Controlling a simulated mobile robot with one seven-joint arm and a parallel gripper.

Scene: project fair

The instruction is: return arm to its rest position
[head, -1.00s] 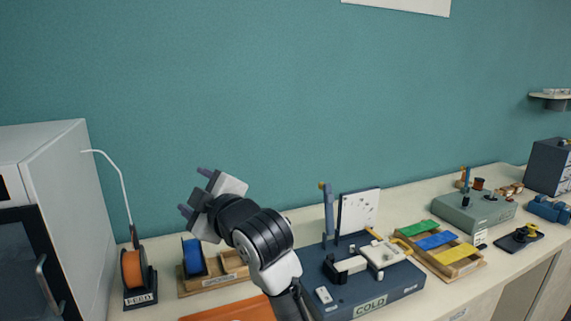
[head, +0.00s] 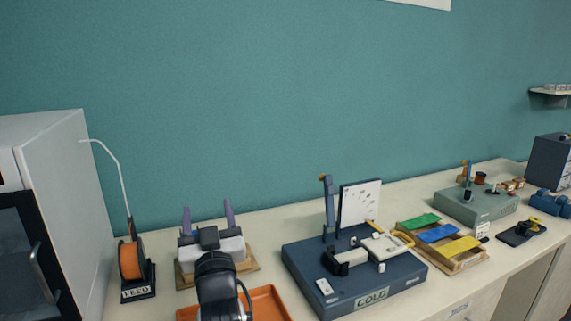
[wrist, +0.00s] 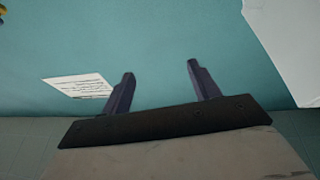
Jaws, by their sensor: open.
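My gripper (head: 208,218) is in the lower left of the head view, in front of the wooden spool holder (head: 252,266). Its two fingers point up and stand apart with nothing between them. In the wrist view the fingers (wrist: 160,82) are also spread and empty, with the teal wall behind them. My gripper and wrist hide most of the wooden holder, and the blue spool is out of sight behind them.
An orange tray (head: 268,302) lies below my wrist. The feed spool (head: 130,262) and a white cabinet (head: 62,165) stand at left. The air above the counter is free.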

